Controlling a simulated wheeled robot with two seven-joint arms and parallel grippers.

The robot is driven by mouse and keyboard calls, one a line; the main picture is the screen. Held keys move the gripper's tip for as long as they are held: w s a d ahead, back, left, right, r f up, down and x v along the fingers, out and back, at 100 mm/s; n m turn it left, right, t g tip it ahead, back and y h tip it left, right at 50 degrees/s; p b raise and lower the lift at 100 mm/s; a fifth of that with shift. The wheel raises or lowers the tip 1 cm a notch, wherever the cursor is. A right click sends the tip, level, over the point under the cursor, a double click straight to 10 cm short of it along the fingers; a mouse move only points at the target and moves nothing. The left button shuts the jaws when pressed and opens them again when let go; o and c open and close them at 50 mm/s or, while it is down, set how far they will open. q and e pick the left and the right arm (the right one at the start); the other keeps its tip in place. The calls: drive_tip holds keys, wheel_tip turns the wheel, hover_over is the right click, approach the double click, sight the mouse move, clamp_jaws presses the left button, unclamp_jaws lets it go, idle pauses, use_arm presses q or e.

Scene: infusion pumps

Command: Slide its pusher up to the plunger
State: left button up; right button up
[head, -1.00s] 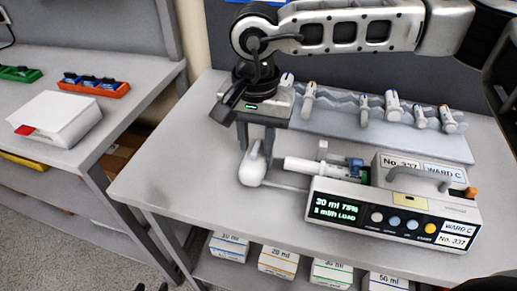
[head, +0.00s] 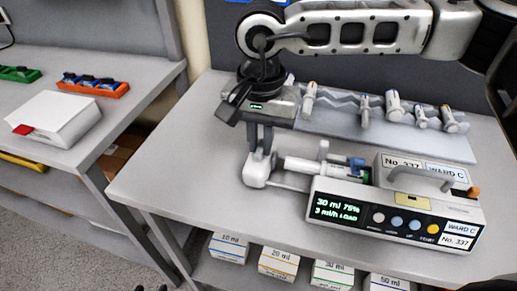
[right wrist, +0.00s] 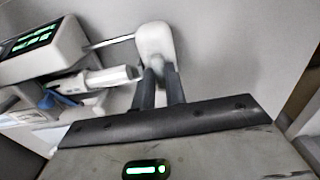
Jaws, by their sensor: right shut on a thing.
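The pump (head: 395,215) stands on the table, its screen reading "30 ml 75%", "3 ml/h LOAD". Its white pusher (head: 256,174) is at the left end of a thin rod and also shows in the right wrist view (right wrist: 155,40). A syringe (head: 310,167) lies along the pump's back edge, its plunger end (right wrist: 132,73) facing the pusher. A small gap seems to remain there; contact cannot be told. My right gripper (head: 262,150) points down, shut on the pusher; its two dark fingers (right wrist: 160,88) flank the pusher. My left gripper is out of view.
A rack (head: 350,128) with several syringes lies behind the pump. Labelled boxes (head: 278,262) stand on the shelf below. The table (head: 165,180) is clear left of the pusher. A side table holds a white box (head: 55,118) and an orange tray (head: 95,88).

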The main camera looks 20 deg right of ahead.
drive_tip(key=shift+s+d, duration=0.3)
drive_tip(key=shift+d, duration=0.15)
drive_tip(key=shift+s+d+b, duration=0.15)
drive_tip(key=shift+d+b, duration=0.05)
drive_tip(key=shift+b, duration=0.1)
idle(0.4)
drive_tip(key=o, duration=0.6)
drive_tip(key=shift+c, duration=0.2)
drive_tip(key=shift+r+p, duration=1.5)
drive_tip(key=shift+r, duration=1.2)
drive_tip(key=shift+r+p, duration=0.35)
drive_tip(key=shift+r, duration=0.45)
